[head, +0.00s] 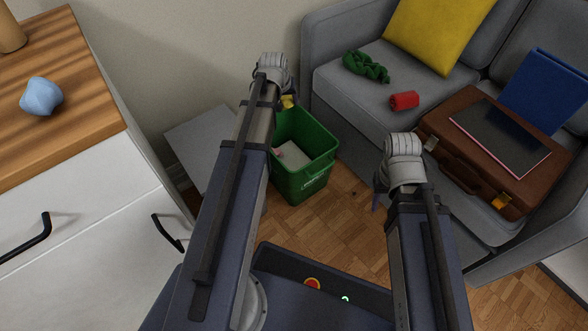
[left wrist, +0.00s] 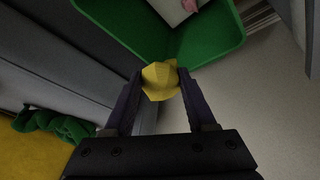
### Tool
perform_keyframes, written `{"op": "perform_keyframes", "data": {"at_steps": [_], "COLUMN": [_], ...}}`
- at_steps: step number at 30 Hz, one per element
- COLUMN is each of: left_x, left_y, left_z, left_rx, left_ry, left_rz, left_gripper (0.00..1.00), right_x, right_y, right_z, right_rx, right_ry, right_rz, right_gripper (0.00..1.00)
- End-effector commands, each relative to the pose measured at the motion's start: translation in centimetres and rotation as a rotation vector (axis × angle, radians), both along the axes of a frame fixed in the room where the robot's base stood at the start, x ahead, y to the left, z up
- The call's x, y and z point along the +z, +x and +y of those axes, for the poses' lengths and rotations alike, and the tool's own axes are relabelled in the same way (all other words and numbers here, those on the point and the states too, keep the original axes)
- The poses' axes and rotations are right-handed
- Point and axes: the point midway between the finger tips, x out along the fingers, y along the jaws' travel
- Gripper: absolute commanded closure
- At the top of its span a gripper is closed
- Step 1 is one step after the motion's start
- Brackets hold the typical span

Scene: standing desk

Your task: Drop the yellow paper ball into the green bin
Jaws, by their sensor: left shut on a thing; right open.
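The yellow paper ball (left wrist: 160,80) is between the fingers of my left gripper (left wrist: 160,86), which is shut on it. In the head view the ball (head: 289,102) shows partly beside the left wrist, over the back rim of the green bin (head: 318,148). The bin stands open on the floor and also shows in the left wrist view (left wrist: 222,28), beyond the ball. Something pale and pinkish (head: 290,153) lies inside it. My right gripper (head: 380,190) is open and empty, to the right of the bin; its fingers are mostly hidden.
A wooden-topped cabinet (head: 75,90) with a blue crumpled ball (head: 41,96) stands at left. A grey sofa (head: 345,95) at right holds a green cloth (head: 366,67), a red roll (head: 404,101) and a brown briefcase (head: 470,135). Parquet floor (head: 340,225) is clear before the bin.

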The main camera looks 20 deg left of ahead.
Motion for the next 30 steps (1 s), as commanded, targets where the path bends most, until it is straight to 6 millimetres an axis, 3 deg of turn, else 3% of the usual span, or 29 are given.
{"op": "perform_keyframes", "data": {"at_steps": [1, 3, 17, 30], "left_x": [-1.5, -2.1, -3.0, -7.6], "left_y": [0.0, 0.0, -0.1, -0.1], "left_z": [0.2, 0.4, 0.6, 0.6], "left_rx": [0.005, 0.008, 0.012, 0.011], "left_ry": [0.000, 0.000, 0.000, 0.000], "left_rz": [0.000, 0.000, -0.001, -0.001], "left_gripper": [0.94, 0.94, 0.93, 0.92], "right_x": [-1.5, -2.1, -3.0, -7.6], "right_y": [0.0, 0.0, 0.0, 0.1], "right_z": [0.0, 0.0, 0.0, 0.0], "right_rx": [0.000, 0.000, 0.000, 0.000], "right_ry": [0.000, 0.000, 0.000, 0.001], "right_rz": [0.000, 0.000, 0.000, -0.003], "right_gripper": [0.50, 0.50, 0.50, 0.50]}}
